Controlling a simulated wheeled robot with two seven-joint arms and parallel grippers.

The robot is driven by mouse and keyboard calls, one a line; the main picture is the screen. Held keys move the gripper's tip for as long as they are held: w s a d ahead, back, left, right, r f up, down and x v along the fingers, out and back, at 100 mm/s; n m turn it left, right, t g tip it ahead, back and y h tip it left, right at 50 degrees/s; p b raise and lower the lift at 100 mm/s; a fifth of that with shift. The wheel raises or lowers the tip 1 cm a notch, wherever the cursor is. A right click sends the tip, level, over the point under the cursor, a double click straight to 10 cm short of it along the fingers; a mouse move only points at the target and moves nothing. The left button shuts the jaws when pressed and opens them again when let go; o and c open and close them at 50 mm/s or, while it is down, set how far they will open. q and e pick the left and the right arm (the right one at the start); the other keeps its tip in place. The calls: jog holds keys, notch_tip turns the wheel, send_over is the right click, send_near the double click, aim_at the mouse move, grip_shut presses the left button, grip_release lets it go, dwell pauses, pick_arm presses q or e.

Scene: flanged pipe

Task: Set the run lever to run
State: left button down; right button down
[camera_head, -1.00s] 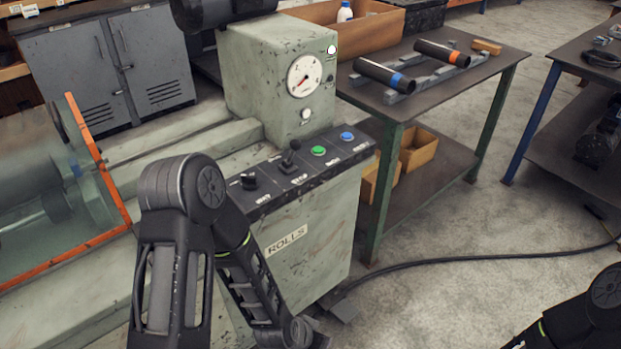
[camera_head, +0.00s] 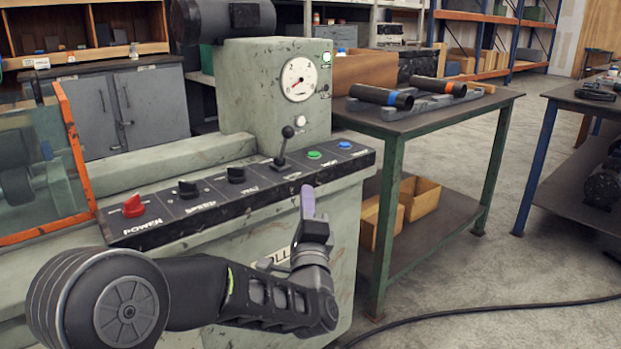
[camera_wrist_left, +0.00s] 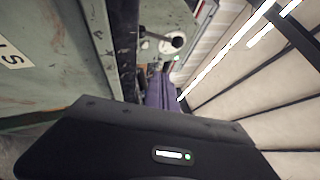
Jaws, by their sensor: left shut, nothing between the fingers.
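The run lever (camera_head: 283,146) is a black stick with a ball knob on the sloped black control panel (camera_head: 222,209). It stands up from the panel, leaning slightly right in the head view. A dark round knob, likely the lever's ball (camera_wrist_left: 178,40), shows in the left wrist view beyond the fingers. My left gripper (camera_head: 307,200), with purple fingers, is shut and empty in front of the panel's front edge, below and right of the lever and apart from it. The fingers also show in the left wrist view (camera_wrist_left: 158,90). My right gripper is not in view.
The panel also has a red power knob (camera_head: 133,206), black knobs (camera_head: 188,188), a green button (camera_head: 314,155) and a blue button (camera_head: 345,145). A gauge (camera_head: 299,80) is on the housing behind. A table (camera_head: 420,121) with pipes stands right.

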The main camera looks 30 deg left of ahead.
aim_at(285, 146)
pick_arm(q)
jog(key=shift+s+r, duration=0.15)
jog(key=shift+r, duration=0.1)
jog(key=b+x, duration=0.1)
jog(key=x, duration=0.3)
jog(key=s+a+b+x, duration=0.1)
jog(key=x, duration=0.3)
jog(key=a+b+x, duration=0.1)
jog(key=x, duration=0.3)
jog(key=shift+s+r, duration=0.2)
jog(key=shift+w+a+r, duration=0.1)
jog(key=shift+a+r, duration=0.2)
jog(key=shift+a, duration=0.1)
